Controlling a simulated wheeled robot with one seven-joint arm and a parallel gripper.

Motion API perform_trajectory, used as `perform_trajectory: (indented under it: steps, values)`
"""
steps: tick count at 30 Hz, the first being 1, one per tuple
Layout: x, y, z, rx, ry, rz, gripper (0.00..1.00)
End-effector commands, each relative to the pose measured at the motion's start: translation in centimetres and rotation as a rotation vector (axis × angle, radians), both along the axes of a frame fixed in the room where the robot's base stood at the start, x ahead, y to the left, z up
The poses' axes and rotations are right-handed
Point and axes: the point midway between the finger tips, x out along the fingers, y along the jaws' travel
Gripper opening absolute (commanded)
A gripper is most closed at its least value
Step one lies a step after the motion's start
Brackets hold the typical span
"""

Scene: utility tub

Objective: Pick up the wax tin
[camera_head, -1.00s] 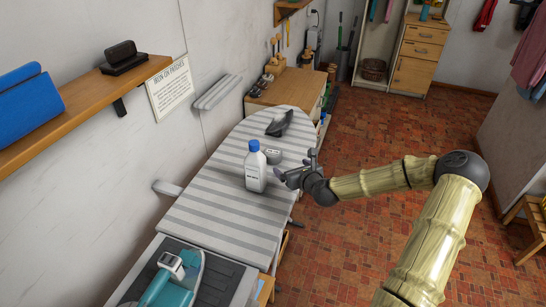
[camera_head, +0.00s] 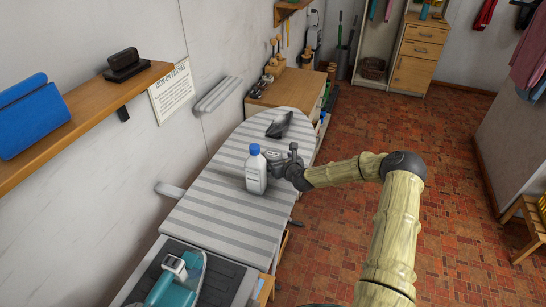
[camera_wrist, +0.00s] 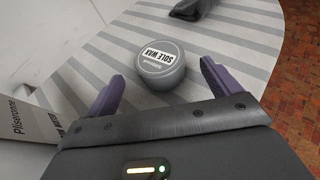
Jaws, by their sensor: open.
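The wax tin (camera_wrist: 161,68) is a round grey tin with a white "SOLE WAX" label. In the wrist view it lies flat on the striped ironing board, just beyond and between my fingertips. My gripper (camera_wrist: 158,90) is open, with one purple-grey finger on each side and nothing held. In the head view my gripper (camera_head: 284,166) is low over the board's right side, just right of the white bottle. There the tin (camera_head: 272,154) is mostly hidden behind the bottle and the gripper.
The white bottle with a blue cap (camera_head: 255,172) stands close left of my gripper; its label side also shows in the wrist view (camera_wrist: 32,118). A dark object (camera_head: 279,124) sits farther along the ironing board (camera_head: 215,192). A teal iron (camera_head: 178,283) stands at the near end.

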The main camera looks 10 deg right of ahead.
Motion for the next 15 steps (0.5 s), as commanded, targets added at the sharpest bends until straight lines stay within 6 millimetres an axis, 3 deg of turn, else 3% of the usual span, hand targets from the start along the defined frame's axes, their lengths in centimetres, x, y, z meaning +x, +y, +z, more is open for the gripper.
perform_trajectory:
  steps: [15]
  values:
    - [1.07,0.27,-0.29,0.0,0.0,-0.001,0.89]
